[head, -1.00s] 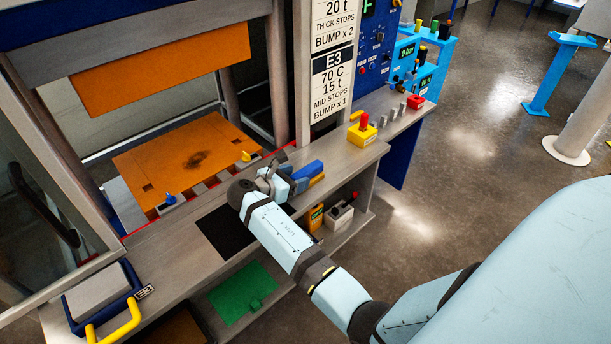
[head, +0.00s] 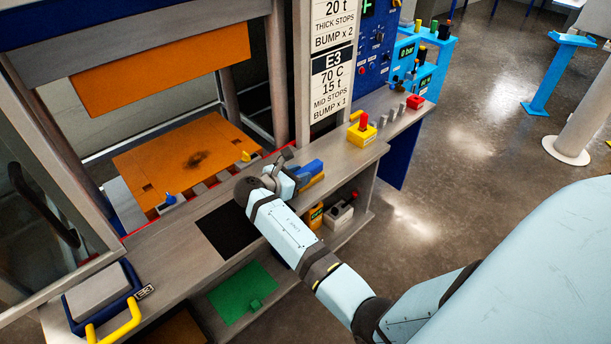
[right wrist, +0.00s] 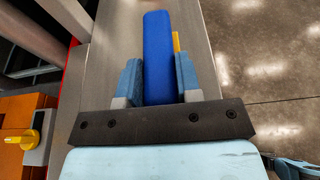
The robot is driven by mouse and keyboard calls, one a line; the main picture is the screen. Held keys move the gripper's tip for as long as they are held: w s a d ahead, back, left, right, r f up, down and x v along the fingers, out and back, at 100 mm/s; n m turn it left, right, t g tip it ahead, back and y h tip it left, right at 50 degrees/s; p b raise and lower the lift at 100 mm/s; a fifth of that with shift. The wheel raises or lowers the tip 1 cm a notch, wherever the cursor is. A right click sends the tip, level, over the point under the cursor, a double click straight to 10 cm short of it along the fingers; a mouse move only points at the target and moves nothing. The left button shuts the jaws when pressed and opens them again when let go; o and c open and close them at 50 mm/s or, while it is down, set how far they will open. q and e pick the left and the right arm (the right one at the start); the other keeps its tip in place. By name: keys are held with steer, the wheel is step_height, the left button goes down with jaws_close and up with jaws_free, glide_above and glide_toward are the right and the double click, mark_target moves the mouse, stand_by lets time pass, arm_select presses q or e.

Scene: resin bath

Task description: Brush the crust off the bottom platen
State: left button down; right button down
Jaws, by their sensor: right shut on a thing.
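The bottom platen (head: 150,170) is a flat orange plate in the press at the left of the head view. A dark, sooty crust patch (head: 198,160) lies near its middle. My right gripper (head: 291,176) is at the bench ledge, to the right of the platen and apart from it. It is shut on a blue block-like thing (head: 313,168), probably the brush's handle; no bristles can be made out. In the right wrist view the blue thing (right wrist: 157,50) stands between the two fingers of my gripper (right wrist: 158,82). My left gripper is not in view.
An orange upper platen (head: 170,70) hangs above. Small blue (head: 169,200) and yellow (head: 246,156) pieces stand at the platen's front edge. A yellow box with a red button (head: 363,131) stands on the ledge (head: 340,150). A black mat (head: 226,232) lies left of my gripper.

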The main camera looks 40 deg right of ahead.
steer(key=shift+r, duration=3.95)
